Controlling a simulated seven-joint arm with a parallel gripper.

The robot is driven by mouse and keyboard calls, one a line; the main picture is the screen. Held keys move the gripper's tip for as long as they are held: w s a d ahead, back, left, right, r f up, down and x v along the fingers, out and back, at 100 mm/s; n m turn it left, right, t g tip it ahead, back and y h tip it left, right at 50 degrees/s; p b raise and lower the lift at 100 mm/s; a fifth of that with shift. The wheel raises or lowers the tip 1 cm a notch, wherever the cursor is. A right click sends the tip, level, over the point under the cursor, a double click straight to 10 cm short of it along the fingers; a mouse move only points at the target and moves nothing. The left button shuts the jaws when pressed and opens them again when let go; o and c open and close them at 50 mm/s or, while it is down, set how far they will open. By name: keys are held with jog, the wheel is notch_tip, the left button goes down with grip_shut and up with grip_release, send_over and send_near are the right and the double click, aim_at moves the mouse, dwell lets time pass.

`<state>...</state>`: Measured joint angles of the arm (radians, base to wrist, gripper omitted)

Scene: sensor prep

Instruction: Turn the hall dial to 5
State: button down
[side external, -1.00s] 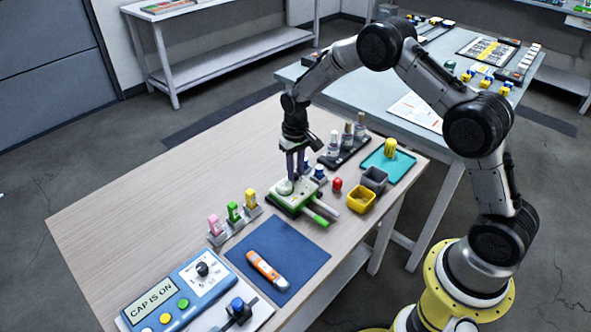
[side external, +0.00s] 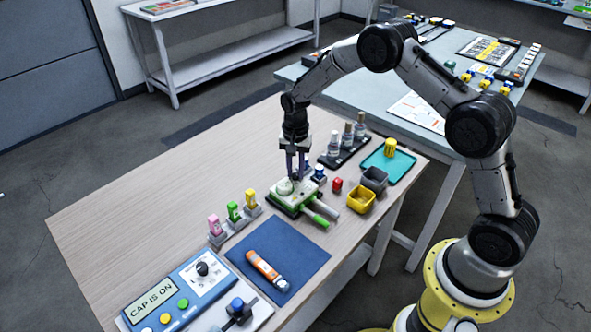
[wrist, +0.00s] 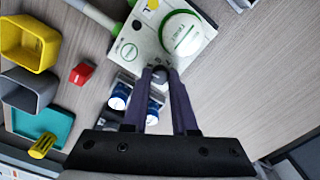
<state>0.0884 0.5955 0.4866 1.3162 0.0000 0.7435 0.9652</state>
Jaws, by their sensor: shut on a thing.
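My gripper (wrist: 160,84) points down at a white and green device (side external: 284,201) on the wooden table. In the wrist view its fingertips are shut on a small grey knob (wrist: 160,74) beside the device's round white, green-ringed part (wrist: 184,34). The fingers hide part of the knob, and I cannot read a number at it. A separate black dial (side external: 203,268) with marks around it is on the blue panel (side external: 180,290) at the table's front left. The panel's display (side external: 151,298) reads "CAP IS ON". I cannot read a hall label on either.
Two blue-capped containers (wrist: 120,98) stand close to the fingers. A red block (side external: 337,184), a yellow bin (side external: 361,200), a grey bin (side external: 374,179) and a teal tray (side external: 401,167) are to the right. The table's left part is clear.

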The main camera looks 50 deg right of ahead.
aim_at(295, 174)
jog(key=shift+m, duration=0.6)
jog(key=c, duration=0.7)
grip_release()
jog(key=shift+r, duration=0.1)
notch_tip(295, 174, up, 14)
jog(key=shift+f, duration=0.15)
